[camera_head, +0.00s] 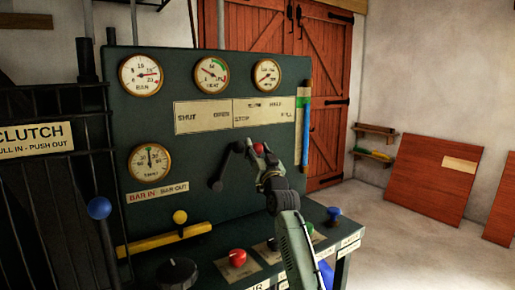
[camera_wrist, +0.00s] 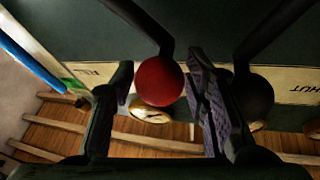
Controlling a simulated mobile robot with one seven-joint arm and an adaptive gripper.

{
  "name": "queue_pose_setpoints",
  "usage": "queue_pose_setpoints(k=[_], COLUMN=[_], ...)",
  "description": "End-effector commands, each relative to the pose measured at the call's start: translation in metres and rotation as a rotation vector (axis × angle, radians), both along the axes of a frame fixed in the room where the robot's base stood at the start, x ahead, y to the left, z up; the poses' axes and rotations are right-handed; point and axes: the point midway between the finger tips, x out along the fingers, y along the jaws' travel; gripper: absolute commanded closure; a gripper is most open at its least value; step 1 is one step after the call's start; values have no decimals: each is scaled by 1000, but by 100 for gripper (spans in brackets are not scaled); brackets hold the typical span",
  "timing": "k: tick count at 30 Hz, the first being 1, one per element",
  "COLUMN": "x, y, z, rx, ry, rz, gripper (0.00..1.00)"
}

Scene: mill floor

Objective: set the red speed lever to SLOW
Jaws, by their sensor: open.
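The red speed lever has a round red knob (camera_head: 259,148), seen at my gripper below the scale plate (camera_head: 265,112) marked STOP, SLOW, HALF and FULL. In the wrist view the red knob (camera_wrist: 159,82) sits between the two open fingers of my gripper (camera_wrist: 162,78), with its dark rod running up from it. A small gap shows on the knob's left; the right finger is close to it, and I cannot tell if they touch. In the head view my gripper (camera_head: 263,163) hides most of the lever's rod, so its exact setting is unclear.
A black-knobbed lever (camera_head: 238,147) stands just left, close beside my right finger in the wrist view (camera_wrist: 254,95). The console below carries a red button (camera_head: 237,257), a black knob (camera_head: 177,273) and a blue button (camera_head: 333,212). A yellow bar (camera_head: 165,240) lies left.

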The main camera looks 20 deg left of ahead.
Motion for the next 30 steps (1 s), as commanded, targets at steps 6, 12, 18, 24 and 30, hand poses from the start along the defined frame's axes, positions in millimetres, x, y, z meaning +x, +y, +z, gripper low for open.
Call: queue_pose_setpoints(k=[6, 12, 18, 24, 30], x=[0, 0, 0, 0, 0], y=[0, 0, 0, 0, 0], z=[0, 0, 0, 0, 0], rx=[0, 0, 0, -1, -1], ry=[0, 0, 0, -1, -1], rz=[0, 0, 0, 0, 0], gripper=[58, 70, 83, 97, 100])
